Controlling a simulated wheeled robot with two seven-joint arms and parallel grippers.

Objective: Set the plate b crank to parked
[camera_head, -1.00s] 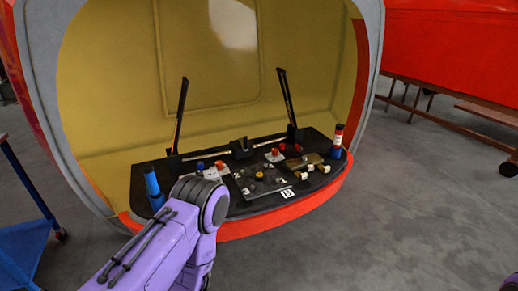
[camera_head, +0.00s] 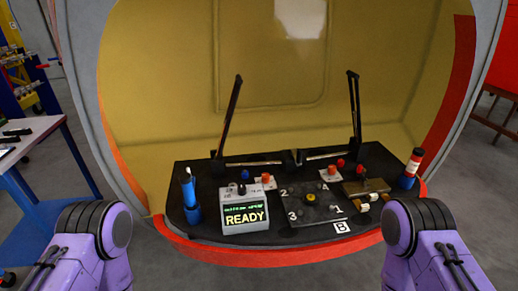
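The console (camera_head: 262,241) is a black shelf inside the yellow-lined nosecone. A square dark plate (camera_head: 297,219) with the numbers 1 to 4 at its corners lies in its middle, with a yellow hub (camera_head: 309,197) and several dark knobs. A white label marked B (camera_head: 341,227) is just in front of this plate. I cannot make out a crank arm or its setting. My two purple arms show at the lower left and lower right, bent in front of the console. Neither gripper is in view.
A box with a READY screen (camera_head: 246,217) stands left of the plate. A blue bottle-like object (camera_head: 188,187) stands at the left end, a red-and-white cylinder (camera_head: 414,163) at the right. A brass-coloured block (camera_head: 366,187) lies right of the plate. A blue-framed table (camera_head: 43,190) is at far left.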

